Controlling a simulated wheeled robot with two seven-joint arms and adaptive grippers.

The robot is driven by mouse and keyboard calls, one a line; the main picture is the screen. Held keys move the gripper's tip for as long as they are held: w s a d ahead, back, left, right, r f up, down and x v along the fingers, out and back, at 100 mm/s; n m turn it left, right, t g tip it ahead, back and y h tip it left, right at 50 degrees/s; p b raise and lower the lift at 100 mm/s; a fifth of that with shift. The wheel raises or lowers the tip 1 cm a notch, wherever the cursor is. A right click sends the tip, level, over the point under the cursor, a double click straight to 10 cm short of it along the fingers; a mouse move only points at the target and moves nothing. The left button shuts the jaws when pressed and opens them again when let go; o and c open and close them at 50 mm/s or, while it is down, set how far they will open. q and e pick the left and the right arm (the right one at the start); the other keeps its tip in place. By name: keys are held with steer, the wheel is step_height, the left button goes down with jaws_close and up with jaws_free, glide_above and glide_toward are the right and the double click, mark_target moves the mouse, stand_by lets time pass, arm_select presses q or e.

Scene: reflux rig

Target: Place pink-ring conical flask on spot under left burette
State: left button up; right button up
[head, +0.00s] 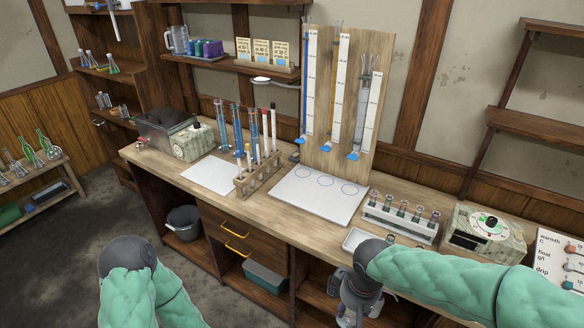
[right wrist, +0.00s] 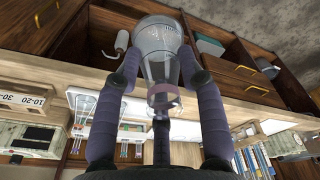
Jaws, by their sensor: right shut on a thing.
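My right gripper (head: 358,298) is low in front of the bench's front edge in the head view. It is shut on a clear conical flask (right wrist: 158,45), whose neck sits between the two fingers in the right wrist view. A dull pink band (right wrist: 165,93) shows at the neck. In the head view the flask is mostly hidden below the gripper. The white board (head: 290,195) under the burettes has three outlined spots, all bare. The left spot (head: 302,172) lies below the left burette (head: 308,85), which has blue liquid. My left gripper is out of view.
A test-tube rack (head: 400,222) and a small white tray (head: 354,238) stand right of the board. A tall tube rack (head: 258,175) stands left of it. A dial box (head: 484,232) is further right. White paper (head: 209,175) lies flat at left.

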steer(key=w+d+f+m, duration=0.3)
steer(key=w+f, duration=0.4)
steer(key=f, duration=0.5)
steer(key=shift+d+m, duration=0.4)
steer(key=shift+m, duration=0.3)
